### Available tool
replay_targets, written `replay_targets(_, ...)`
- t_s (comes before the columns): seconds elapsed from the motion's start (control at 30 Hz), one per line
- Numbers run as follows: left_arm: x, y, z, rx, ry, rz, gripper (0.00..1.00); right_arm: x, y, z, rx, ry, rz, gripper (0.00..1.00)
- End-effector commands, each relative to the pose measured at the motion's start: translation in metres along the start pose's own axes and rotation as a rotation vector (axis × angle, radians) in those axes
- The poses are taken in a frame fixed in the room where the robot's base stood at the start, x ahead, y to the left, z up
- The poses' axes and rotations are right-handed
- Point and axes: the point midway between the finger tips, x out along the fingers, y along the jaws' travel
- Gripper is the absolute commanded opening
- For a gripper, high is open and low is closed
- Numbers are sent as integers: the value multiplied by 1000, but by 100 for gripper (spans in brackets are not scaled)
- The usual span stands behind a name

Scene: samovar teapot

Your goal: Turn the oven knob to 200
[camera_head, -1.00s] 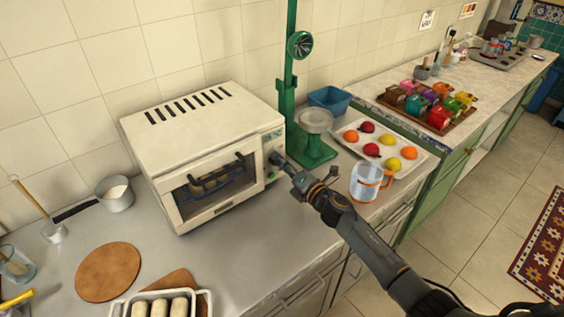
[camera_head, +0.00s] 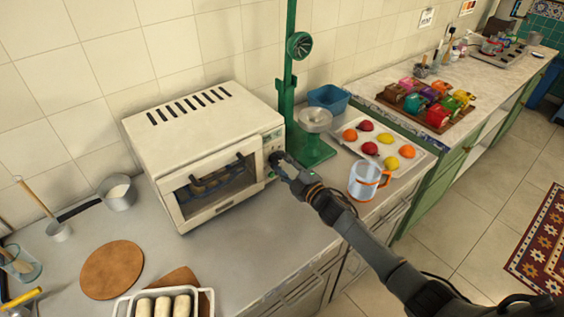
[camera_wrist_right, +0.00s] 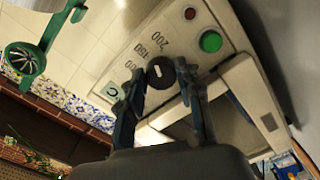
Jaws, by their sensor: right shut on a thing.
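The white oven (camera_head: 165,125) stands on the counter against the tiled wall, its control panel on the right side of its front. In the right wrist view the dark round knob (camera_wrist_right: 161,76) sits on that panel, with a short white mark on its face. The printed numbers 150 and 200 curve around it, 200 near the top. My right gripper (camera_wrist_right: 160,73) has its two fingers on either side of the knob, shut on it. In the head view the right gripper (camera_head: 277,161) reaches the panel and hides the knob. The left gripper is not in view.
A green round button (camera_wrist_right: 211,41) and a red light (camera_wrist_right: 190,13) are beside the knob. A green stand (camera_head: 312,145) is close right of the oven. A glass mug (camera_head: 362,183) stands near my right arm, before a fruit tray (camera_head: 425,160).

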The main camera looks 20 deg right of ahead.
Motion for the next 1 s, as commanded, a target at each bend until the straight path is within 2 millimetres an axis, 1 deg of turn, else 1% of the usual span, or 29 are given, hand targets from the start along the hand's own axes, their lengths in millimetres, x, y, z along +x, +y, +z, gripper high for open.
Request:
replay_targets(0.2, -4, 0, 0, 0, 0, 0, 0, 0, -1, 0, 161, -1, -2, 3)
replay_targets(0.43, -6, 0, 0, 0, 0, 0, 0, 0, -2, 0, 276, -2, -2, 3)
replay_targets(0.7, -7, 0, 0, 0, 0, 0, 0, 0, -2, 0, 333, -2, -2, 3)
replay_targets(1.0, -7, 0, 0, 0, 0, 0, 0, 0, -3, 0, 340, -2, -2, 3)
